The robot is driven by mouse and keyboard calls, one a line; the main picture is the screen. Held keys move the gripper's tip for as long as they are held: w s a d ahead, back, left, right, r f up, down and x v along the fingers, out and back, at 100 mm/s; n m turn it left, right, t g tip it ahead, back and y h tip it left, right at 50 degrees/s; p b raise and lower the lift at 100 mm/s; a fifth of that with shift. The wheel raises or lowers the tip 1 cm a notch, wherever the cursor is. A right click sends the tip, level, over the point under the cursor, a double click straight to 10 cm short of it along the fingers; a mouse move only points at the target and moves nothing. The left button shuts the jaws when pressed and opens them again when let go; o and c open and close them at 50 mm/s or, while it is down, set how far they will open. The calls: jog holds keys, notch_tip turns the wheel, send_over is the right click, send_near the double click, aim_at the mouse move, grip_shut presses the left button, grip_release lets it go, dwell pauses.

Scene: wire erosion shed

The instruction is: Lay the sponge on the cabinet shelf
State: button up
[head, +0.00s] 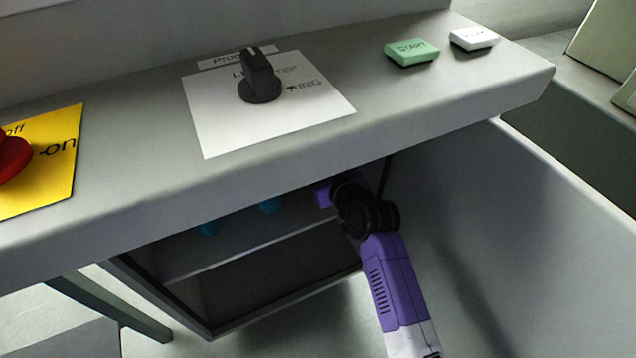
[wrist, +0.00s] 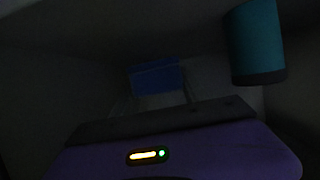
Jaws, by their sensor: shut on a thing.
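The sponge (wrist: 155,77) is a blue block in the dark wrist view, held at the tips of my gripper (wrist: 158,94), which is shut on it. In the head view my arm reaches under the counter into the open cabinet (head: 205,331); the sponge and fingertips are hidden there behind the counter edge. The cabinet shelf (head: 225,255) is a grey board across the inside, partly covered by the counter. The wrist view is too dark to tell whether the sponge touches the shelf.
A teal cylindrical thing (wrist: 256,38) stands close on the right in the wrist view. Two teal things (head: 208,229) (head: 271,206) show above the shelf in the head view. The counter (head: 400,115) overhangs my arm, carrying a black knob (head: 260,80) and buttons. The lower compartment looks empty.

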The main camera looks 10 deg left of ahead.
jog(key=shift+f+b, duration=0.75)
jog(key=shift+f, duration=1.35)
jog(key=shift+f, duration=0.15)
jog(key=o, duration=1.3)
jog(key=shift+s+r, duration=0.1)
jog(key=shift+r, duration=0.15)
jog(key=p+v, duration=0.3)
jog(key=v, duration=0.8)
jog(key=shift+s+d+r+p, duration=0.1)
jog(key=shift+s+d+p, duration=0.15)
jog(key=shift+s+p, duration=0.1)
